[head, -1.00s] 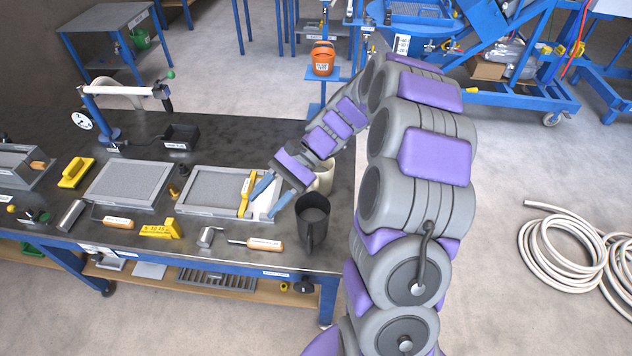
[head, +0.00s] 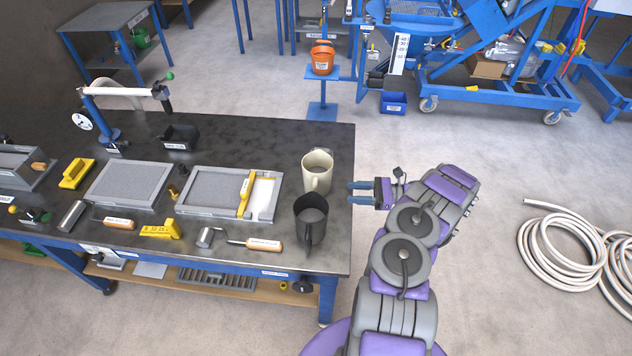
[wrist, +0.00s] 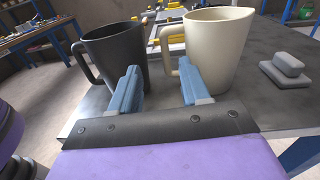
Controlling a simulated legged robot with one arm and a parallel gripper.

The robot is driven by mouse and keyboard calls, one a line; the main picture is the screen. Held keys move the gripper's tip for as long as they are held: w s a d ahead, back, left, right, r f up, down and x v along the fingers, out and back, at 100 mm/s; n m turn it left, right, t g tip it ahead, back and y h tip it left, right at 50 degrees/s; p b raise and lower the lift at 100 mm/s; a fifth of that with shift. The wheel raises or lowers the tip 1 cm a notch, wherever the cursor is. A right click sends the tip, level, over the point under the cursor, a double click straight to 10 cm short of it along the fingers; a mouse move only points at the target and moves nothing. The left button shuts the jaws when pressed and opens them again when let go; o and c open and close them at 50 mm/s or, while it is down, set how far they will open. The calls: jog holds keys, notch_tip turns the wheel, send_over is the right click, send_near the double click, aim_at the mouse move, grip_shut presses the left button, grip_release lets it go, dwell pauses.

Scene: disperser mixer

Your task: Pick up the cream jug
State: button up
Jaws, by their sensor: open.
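The cream jug (head: 317,172) stands upright near the right end of the dark bench, its handle toward the bench front. A dark grey jug (head: 310,220) stands just in front of it. My gripper (head: 361,192) is open and empty at the bench's right edge, its two blue fingers pointing left toward the jugs. In the wrist view, the cream jug (wrist: 217,50) is beyond the right finger and the dark jug (wrist: 118,55) beyond the left finger. The cream jug's handle lies between the fingers' directions. My gripper (wrist: 157,88) appears apart from both jugs.
The dark bench (head: 240,135) holds two grey trays, one with a yellow-edged scraper (head: 246,195), and a wooden-handled tool (head: 262,244) near the front edge. A grey block (wrist: 285,72) lies right of the cream jug in the wrist view. Floor right of the bench is clear up to the coiled hose (head: 562,245).

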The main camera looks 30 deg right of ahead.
jog(key=shift+m+t, duration=0.4)
jog(key=shift+m, duration=0.1)
jog(key=x, duration=0.3)
jog(key=f+p+x, duration=0.1)
jog(key=x, duration=0.2)
jog(key=f+x, duration=0.1)
jog(key=x, duration=0.1)
jog(key=shift+w+a+p, duration=0.3)
jog(key=shift+p, duration=0.05)
jog(key=shift+w+a+f, duration=0.1)
jog(key=shift+w+a, duration=0.05)
jog(key=shift+w, duration=0.2)
jog(key=x, duration=0.5)
jog(key=shift+a+f, duration=0.4)
jog(key=shift+a, duration=0.1)
jog(key=shift+d, duration=0.15)
jog(key=shift+c, duration=0.2)
jog(key=shift+d, duration=0.15)
jog(key=shift+c, duration=0.7)
jog(key=shift+a, duration=0.2)
grip_shut()
